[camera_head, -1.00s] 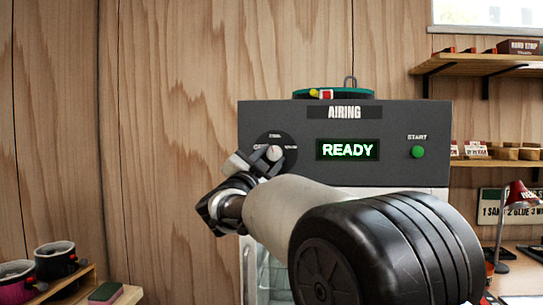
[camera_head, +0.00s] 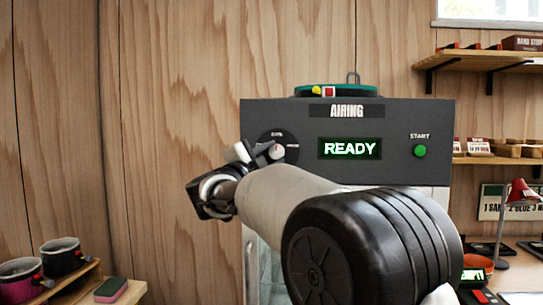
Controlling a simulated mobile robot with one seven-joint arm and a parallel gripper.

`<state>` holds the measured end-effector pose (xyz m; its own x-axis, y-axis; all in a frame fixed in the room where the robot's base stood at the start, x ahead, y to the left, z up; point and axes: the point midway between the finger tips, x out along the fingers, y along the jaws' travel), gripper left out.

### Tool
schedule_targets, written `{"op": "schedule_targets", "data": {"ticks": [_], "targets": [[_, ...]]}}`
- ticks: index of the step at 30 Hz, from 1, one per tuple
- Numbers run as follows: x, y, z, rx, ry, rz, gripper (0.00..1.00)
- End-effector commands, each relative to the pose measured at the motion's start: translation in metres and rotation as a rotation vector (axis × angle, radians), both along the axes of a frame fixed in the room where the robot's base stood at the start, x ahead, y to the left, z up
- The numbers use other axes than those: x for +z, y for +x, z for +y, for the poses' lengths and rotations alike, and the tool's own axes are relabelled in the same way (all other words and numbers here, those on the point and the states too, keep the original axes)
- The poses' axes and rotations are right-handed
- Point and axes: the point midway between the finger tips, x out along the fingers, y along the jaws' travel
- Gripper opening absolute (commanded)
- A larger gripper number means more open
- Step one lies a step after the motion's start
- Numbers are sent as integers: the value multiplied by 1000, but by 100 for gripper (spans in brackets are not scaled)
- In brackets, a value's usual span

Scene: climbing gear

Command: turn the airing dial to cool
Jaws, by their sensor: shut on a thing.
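The airing cabinet (camera_head: 400,115) stands against the wooden wall, with a dark top panel marked AIRING. Its dial (camera_head: 278,152) is at the panel's left, a pale knob on a dark round plate. My gripper (camera_head: 268,153) is at the knob from the left, its jaws shut on it. My arm and jaws hide part of the dial and some of its small labels, so I cannot read the setting. The green-lit display (camera_head: 349,148) reads READY. A green START button (camera_head: 420,151) is at the panel's right.
A teal round item (camera_head: 336,91) lies on top of the cabinet. Shelves with boxes (camera_head: 525,43) are at the right, above a red lamp (camera_head: 520,193). Pots (camera_head: 62,256) and a green-pink sponge (camera_head: 111,290) are at lower left. Bare wall lies left of the cabinet.

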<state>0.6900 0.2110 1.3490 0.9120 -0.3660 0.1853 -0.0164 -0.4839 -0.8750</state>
Motion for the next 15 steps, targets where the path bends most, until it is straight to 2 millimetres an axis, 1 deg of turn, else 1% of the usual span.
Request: {"op": "schedule_targets", "data": {"ticks": [5, 6, 8, 9, 15], "targets": [[-1, 0, 0, -1, -1, 1, 10], [-1, 0, 0, -1, -1, 1, 39], [-1, 0, 0, -1, -1, 1, 49], [-1, 0, 0, -1, -1, 1, 51], [0, 0, 0, 0, -1, 0, 51]]}}
